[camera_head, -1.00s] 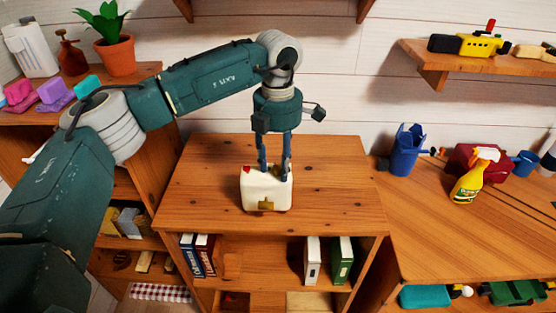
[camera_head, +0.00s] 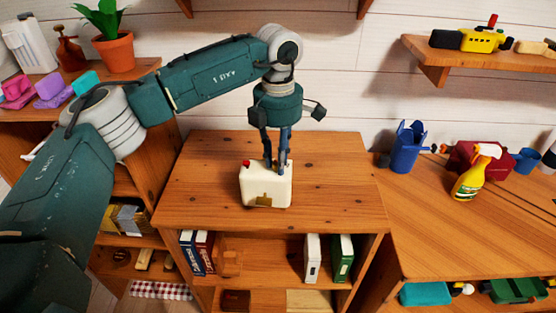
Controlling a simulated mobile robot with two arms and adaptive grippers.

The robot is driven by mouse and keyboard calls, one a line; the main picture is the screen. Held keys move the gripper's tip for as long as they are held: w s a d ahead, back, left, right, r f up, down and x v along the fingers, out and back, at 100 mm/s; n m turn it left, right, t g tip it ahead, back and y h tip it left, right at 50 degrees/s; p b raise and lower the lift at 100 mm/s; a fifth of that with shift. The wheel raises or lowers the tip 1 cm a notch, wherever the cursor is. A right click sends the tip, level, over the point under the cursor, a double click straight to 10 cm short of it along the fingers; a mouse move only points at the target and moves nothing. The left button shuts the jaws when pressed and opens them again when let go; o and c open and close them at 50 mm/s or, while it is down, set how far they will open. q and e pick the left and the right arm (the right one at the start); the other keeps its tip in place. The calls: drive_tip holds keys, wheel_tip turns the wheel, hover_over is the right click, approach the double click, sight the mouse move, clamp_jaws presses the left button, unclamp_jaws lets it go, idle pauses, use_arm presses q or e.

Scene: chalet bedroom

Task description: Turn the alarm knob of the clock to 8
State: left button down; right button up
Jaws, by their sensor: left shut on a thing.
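The clock (camera_head: 266,188) is a cream-white box with a red part (camera_head: 246,163) at its top left and a brown patch low on the side facing me. It stands on the top of the wooden shelf unit in the middle. My left gripper (camera_head: 276,163) points straight down at the top of the clock, with its fingers close together and shut on a small part there. That part is probably the knob; the fingers hide it. No dial or numbers are readable from here. My right gripper is not in view.
The wooden top (camera_head: 335,190) around the clock is bare. Books stand on the shelf below. A potted plant (camera_head: 113,50) stands at the upper left.

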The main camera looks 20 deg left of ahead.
use_arm(q)
drive_tip(key=m+b, duration=0.1)
drive_tip(key=m, duration=0.2)
drive_tip(key=shift+m, duration=0.4)
idle(1.0)
drive_tip(key=c, duration=1.5)
unclamp_jaws()
wheel_tip(320, 180, up, 12)
drive_tip(key=shift+r, duration=0.1)
